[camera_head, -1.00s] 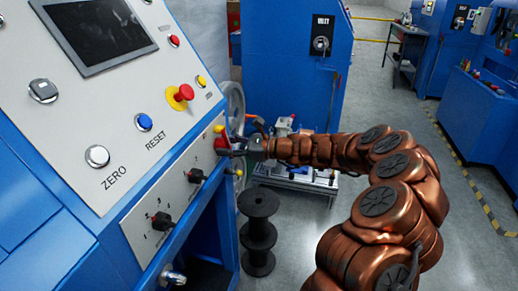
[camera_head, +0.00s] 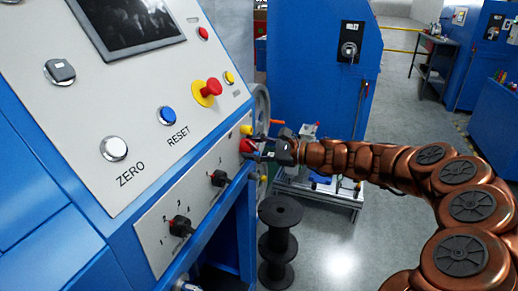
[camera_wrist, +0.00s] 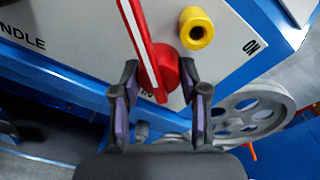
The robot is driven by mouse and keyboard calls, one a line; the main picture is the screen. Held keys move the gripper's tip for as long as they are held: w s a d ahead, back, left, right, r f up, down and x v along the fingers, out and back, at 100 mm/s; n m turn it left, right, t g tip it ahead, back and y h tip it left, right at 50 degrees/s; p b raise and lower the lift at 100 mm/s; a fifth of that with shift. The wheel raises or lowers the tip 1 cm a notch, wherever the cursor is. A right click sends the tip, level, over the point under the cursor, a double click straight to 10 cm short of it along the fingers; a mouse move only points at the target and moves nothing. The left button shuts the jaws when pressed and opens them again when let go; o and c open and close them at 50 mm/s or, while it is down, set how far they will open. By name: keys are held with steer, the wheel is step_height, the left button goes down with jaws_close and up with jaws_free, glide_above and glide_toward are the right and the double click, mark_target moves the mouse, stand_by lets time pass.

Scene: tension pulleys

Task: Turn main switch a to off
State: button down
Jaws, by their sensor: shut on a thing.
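The main switch, a red rotary handle with a white stripe, fills the upper middle of the wrist view (camera_wrist: 168,68). Its long grip stands tilted, running from upper left to lower right. In the head view it is a small red part (camera_head: 247,146) at the right end of the lower panel. My gripper (camera_wrist: 158,82) has its two dark fingers on either side of the handle's lower end, shut on it. In the head view my gripper (camera_head: 267,151) reaches the switch from the right and partly hides it. The label by the handle is partly covered.
A yellow knob (camera_wrist: 197,28) sits close beside the switch, near an "ON" label. Black selector switches (camera_head: 180,226), a red emergency button (camera_head: 213,87) and a blue RESET button (camera_head: 166,116) are on the panel. A grey handwheel (camera_wrist: 245,115) lies beyond. A black spool (camera_head: 279,240) stands below.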

steer(key=shift+a, duration=0.1)
steer(key=c, duration=0.6)
jaws_free()
steer(key=v, duration=1.2)
